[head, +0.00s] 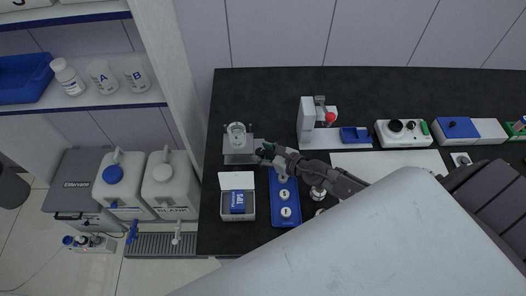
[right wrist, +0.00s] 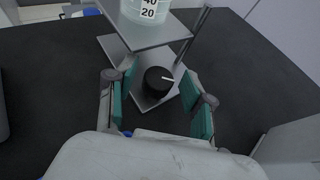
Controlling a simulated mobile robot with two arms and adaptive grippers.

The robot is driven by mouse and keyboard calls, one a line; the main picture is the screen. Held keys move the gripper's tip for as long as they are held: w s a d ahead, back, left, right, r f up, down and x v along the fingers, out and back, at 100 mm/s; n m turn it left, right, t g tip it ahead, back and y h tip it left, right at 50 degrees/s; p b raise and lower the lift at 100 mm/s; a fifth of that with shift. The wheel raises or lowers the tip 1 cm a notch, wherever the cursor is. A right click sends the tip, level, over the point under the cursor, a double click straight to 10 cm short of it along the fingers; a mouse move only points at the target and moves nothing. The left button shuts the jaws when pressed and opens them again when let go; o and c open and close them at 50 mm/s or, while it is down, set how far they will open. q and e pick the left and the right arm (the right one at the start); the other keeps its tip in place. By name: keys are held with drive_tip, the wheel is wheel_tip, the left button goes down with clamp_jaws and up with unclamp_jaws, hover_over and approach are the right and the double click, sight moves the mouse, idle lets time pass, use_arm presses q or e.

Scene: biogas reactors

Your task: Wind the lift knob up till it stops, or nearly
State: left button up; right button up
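The lift (head: 240,158) is a grey metal stand with a flat top plate, on the dark bench. A graduated beaker (head: 236,130) stands on it and also shows in the right wrist view (right wrist: 147,10). The lift knob (right wrist: 158,82) is round and black with a white line, on the near side below the top plate. My right gripper (head: 264,152) is at the lift's right side in the head view. In the right wrist view its teal-padded fingers (right wrist: 160,92) are spread to either side of the knob, with gaps showing. My left gripper is not in view.
A white instrument with a red knob (head: 309,130) is at the right. Bench behind the lift is clear; its left edge is close.

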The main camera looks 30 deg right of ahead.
drive_tip(key=v, duration=1.1)
drive_tip(key=shift+s+d+r, duration=0.15)
drive_tip(key=shift+s, duration=0.25)
